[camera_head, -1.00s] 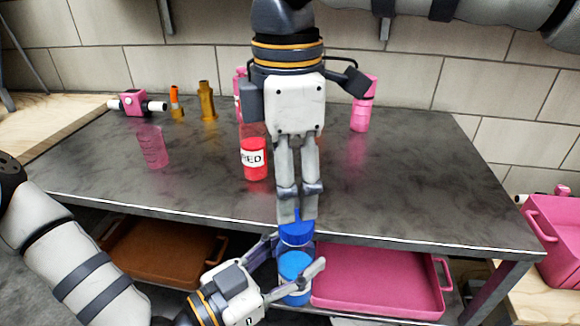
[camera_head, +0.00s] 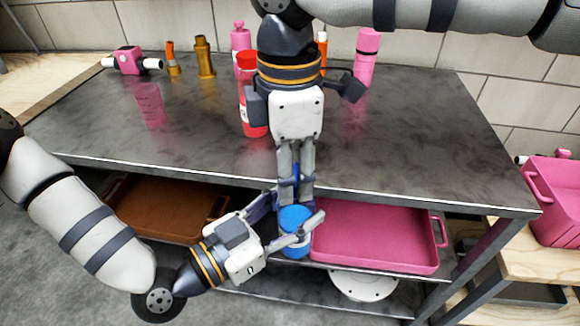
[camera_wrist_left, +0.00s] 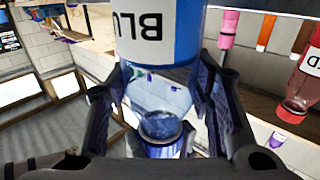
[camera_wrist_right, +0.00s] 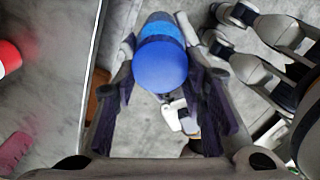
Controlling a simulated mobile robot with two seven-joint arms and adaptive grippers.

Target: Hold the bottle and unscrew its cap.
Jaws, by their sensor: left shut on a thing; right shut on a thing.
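The blue bottle (camera_head: 295,246) is held at the front edge of the table, with my left gripper (camera_head: 296,213) shut around it. The left wrist view shows its label reading "BLU" (camera_wrist_left: 150,28) upside down and a clear section between the fingers. My right gripper (camera_head: 295,197) points straight down above the bottle and is shut on the blue cap (camera_wrist_right: 160,65). In the head view only a blue strip shows between the right fingers. I cannot tell whether the cap and the bottle's neck still touch.
A red bottle (camera_head: 247,118), pink bottles (camera_head: 366,60) and brass-coloured fittings (camera_head: 204,57) stand towards the back of the dark table (camera_head: 400,150). A pink tray (camera_head: 375,240) and a brown tray (camera_head: 170,210) lie on the shelf below.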

